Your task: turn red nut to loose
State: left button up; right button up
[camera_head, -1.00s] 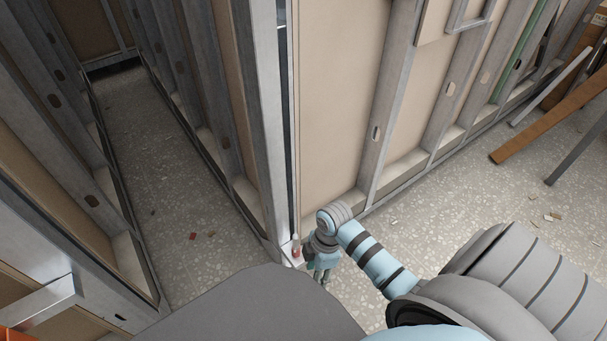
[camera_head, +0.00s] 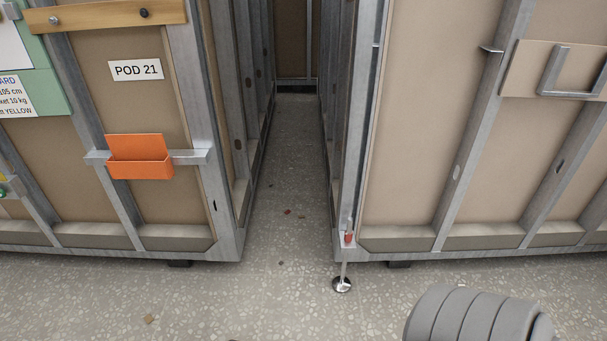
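A small red nut (camera_head: 348,239) sits on a thin threaded rod at the lower left corner of the right pod's metal frame. The rod runs down from a bracket there to a round shiny foot (camera_head: 342,285) on the floor. A grey ribbed part of my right arm shows at the bottom right, but its gripper is out of the picture. My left gripper is not in view either. Nothing is touching the nut.
The right pod (camera_head: 410,130) and the left pod, labelled POD 21 (camera_head: 136,69), stand either side of a narrow aisle (camera_head: 290,180). An orange holder (camera_head: 140,160) sticks out from the left pod. The speckled floor in front is mostly clear, with small scraps.

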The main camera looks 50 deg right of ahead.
aim_at(348, 238)
jog(key=u, duration=0.2)
jog(key=i, duration=1.1)
jog(key=z, duration=1.7)
jog(key=i, duration=0.7)
jog(key=z, duration=0.7)
jog(key=i, duration=0.4)
jog(key=u, duration=0.1)
